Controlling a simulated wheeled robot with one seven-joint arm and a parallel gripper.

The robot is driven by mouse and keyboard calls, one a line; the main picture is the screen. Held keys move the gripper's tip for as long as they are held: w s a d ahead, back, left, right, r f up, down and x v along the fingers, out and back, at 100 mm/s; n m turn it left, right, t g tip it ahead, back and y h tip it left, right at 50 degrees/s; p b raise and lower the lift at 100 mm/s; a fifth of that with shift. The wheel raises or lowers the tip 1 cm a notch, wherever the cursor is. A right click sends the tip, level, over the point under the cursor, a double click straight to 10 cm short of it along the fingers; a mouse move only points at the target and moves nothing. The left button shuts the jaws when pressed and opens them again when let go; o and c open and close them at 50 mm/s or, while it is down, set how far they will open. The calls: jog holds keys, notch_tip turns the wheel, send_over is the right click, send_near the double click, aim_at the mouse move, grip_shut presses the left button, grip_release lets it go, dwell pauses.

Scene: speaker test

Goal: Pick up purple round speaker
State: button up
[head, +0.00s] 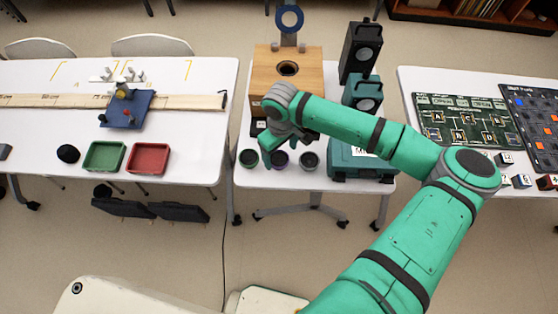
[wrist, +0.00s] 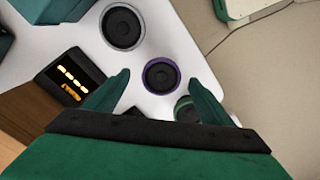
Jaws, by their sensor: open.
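The purple round speaker (wrist: 161,75) has a dark cone inside a purple rim. It sits on the white table between two other round speakers. In the head view the purple speaker (head: 279,160) shows just right of my gripper (head: 266,160), which partly covers it. In the wrist view my gripper (wrist: 158,85) is open, with its two green fingers apart on either side of the purple speaker's near edge. Nothing is held. I cannot tell how high the fingertips are above the table.
A dark grey round speaker (wrist: 123,27) and a green round speaker (wrist: 186,109) flank the purple one. A black box with yellow marks (wrist: 72,77) lies left in the wrist view. A wooden box (head: 262,70) and a teal case (head: 350,162) stand on the same table (head: 235,178).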

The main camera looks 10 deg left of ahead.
aim_at(280, 159)
jog(key=shift+s+f, duration=0.15)
jog(key=shift+f, duration=2.2)
jog(key=c, duration=1.4)
jog(key=shift+r, duration=0.1)
